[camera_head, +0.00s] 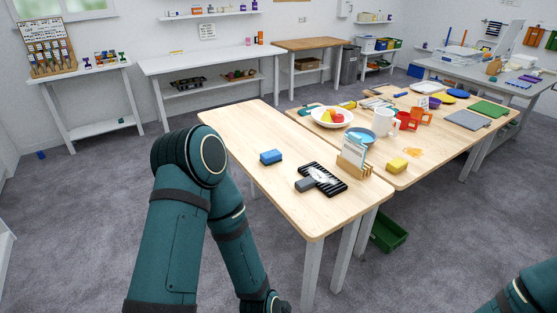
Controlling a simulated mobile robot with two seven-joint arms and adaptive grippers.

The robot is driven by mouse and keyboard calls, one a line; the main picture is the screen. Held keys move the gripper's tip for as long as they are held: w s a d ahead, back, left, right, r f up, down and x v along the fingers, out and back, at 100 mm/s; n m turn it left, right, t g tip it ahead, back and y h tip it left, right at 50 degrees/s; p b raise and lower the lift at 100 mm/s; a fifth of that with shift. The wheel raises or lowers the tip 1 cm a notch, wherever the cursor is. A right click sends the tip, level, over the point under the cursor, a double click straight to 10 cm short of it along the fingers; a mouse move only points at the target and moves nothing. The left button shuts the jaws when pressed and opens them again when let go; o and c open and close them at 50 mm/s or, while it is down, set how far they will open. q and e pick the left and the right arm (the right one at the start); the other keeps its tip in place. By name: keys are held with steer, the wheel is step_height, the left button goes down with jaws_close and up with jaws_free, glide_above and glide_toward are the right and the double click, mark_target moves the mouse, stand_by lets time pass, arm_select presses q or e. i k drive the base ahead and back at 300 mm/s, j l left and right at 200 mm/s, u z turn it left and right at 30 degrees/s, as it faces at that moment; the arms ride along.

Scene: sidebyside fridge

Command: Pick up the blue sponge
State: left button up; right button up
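The blue sponge (271,157) is a small blue block lying on the near wooden table (235,130), toward its left side, with clear wood around it. My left arm comes in at the lower left, bends near the table's left edge and runs down out of the picture. Its fingers are not visible. Only a piece of my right arm shows in the bottom right corner, and its gripper is out of view. Nothing touches the sponge.
A black ridged tray with a brush (320,180) lies right of the sponge. A card holder (353,156), yellow sponge (397,166), white mug (384,122) and fruit plate (332,118) are farther right. A green crate (389,234) sits on the floor.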

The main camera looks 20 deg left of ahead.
mark_target(272, 157)
steer(key=z, duration=1.4)
steer(key=j+z, duration=0.25)
steer(key=z, duration=0.15)
steer(key=k+j+z, duration=0.15)
steer(key=z, duration=0.3)
steer(key=k+j, duration=0.15)
steer(key=j, duration=0.25)
steer(key=k+j, duration=0.2)
steer(key=j, duration=0.2)
steer(key=k+j, duration=0.15)
steer(key=j, duration=0.25)
steer(key=k+j, duration=0.15)
steer(key=j, duration=0.25)
steer(key=k+j, duration=0.15)
steer(key=j, duration=0.25)
steer(key=k+j, duration=0.2)
steer(key=j, duration=0.2)
steer(key=k+j, duration=0.15)
steer(key=j, duration=0.25)
